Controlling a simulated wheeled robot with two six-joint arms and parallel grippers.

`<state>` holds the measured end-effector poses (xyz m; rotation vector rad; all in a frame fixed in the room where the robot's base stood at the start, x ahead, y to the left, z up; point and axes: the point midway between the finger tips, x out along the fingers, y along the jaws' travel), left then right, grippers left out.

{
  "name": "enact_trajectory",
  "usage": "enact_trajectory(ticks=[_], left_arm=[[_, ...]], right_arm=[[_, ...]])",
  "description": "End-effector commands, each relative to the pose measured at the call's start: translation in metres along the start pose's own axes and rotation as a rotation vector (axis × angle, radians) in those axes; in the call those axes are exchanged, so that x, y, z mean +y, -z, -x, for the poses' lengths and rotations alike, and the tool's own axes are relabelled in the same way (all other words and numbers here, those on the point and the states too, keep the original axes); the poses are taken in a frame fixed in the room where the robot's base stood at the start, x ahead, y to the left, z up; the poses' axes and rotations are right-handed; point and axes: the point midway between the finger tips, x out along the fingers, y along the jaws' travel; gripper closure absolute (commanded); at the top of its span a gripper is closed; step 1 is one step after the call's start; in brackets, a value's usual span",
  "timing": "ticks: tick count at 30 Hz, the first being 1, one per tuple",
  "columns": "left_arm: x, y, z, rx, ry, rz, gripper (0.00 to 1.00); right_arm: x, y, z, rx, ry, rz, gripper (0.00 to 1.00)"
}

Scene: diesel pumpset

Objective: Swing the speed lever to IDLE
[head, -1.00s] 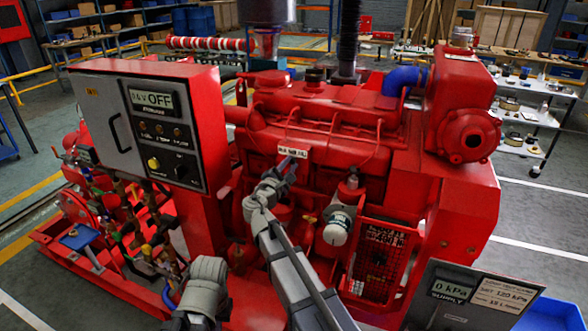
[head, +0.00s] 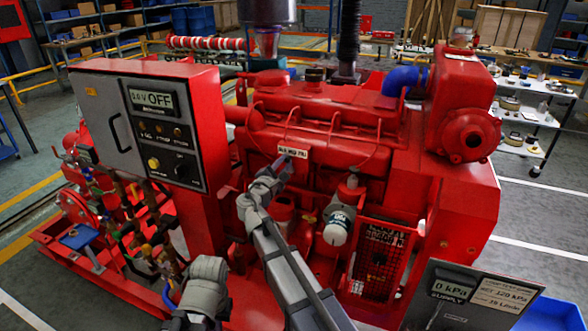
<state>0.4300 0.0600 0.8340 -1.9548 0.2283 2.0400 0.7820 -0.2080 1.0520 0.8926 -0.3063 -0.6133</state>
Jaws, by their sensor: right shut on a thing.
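The red diesel engine (head: 345,125) fills the middle of the head view. A small pale label plate (head: 293,152) with dark lettering, too small to read surely, is on its near side. My right gripper (head: 284,163) reaches up from below, with its tips just under the left part of that plate. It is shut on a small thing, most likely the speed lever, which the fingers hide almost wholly. I cannot read the lever's angle. My left gripper does not show; a grey arm part of mine is at the bottom.
A grey control panel (head: 150,130) reading OFF stands left of my right gripper. A supply gauge board (head: 470,292) stands at bottom right.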

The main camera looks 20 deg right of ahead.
Motion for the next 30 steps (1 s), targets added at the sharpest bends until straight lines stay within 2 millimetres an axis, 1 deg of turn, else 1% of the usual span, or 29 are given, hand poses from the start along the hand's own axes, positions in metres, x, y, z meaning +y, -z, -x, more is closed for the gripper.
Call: enact_trajectory(ticks=[11,19,30], left_arm=[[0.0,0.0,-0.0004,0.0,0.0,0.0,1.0],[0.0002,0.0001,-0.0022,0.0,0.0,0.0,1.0],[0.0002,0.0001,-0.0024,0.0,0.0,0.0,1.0]], right_arm=[[0.0012,0.0019,-0.0001,0.001,-0.001,0.0,0.91],[0.004,0.0088,-0.0004,0.0,-0.001,0.0,0.91],[0.0044,0.0097,-0.0002,0.0,-0.001,0.001,0.91]])
